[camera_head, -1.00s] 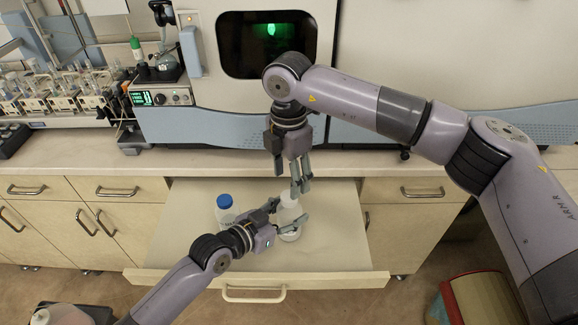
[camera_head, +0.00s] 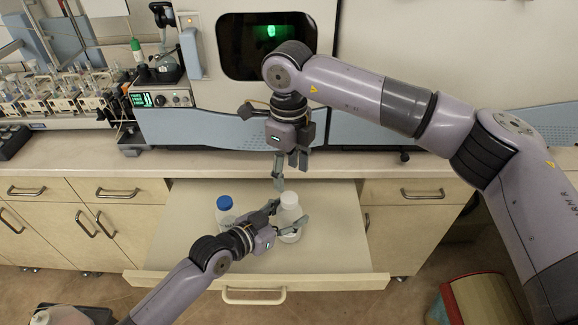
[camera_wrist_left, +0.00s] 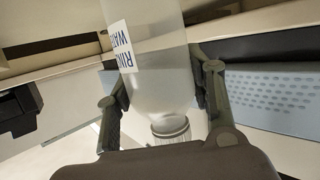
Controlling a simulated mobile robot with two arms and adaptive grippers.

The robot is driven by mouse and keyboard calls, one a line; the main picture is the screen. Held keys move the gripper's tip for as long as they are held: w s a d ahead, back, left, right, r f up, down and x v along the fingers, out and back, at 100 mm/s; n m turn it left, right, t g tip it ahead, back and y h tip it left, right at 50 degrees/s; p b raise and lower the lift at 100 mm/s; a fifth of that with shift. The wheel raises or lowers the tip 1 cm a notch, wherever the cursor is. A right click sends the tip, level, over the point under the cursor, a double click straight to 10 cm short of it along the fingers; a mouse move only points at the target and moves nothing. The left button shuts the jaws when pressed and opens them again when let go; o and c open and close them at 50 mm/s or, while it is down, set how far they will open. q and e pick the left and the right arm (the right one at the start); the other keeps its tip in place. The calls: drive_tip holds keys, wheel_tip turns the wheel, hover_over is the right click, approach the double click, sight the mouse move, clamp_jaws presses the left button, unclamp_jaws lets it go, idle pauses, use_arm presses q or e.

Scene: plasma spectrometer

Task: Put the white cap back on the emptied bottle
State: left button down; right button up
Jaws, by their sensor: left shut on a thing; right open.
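The rinse-water bottle (camera_head: 290,228) stands upright in the open drawer, pale and see-through. It fills the middle of the left wrist view (camera_wrist_left: 163,80), where its top end points down the picture. The white cap (camera_head: 289,198) shows at its top, and a ribbed ring shows there in the wrist view (camera_wrist_left: 171,128). I cannot tell how tightly it sits. My left gripper (camera_head: 290,218) is shut on the bottle's body, a finger on each side.
A blue-capped bottle (camera_head: 225,212) stands left in the drawer (camera_head: 340,235), close to my left gripper. The spectrometer (camera_head: 420,130) stands behind on the counter (camera_head: 400,160). The right part of the drawer is bare.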

sight(289, 197)
drive_tip(key=n, duration=0.6)
drive_tip(key=shift+r, duration=0.3)
drive_tip(key=shift+f, duration=4)
drive_tip(key=shift+c, duration=0.6)
clamp_jaws()
drive_tip(key=shift+o, duration=0.9)
unclamp_jaws()
wheel_tip(289, 197, up, 12)
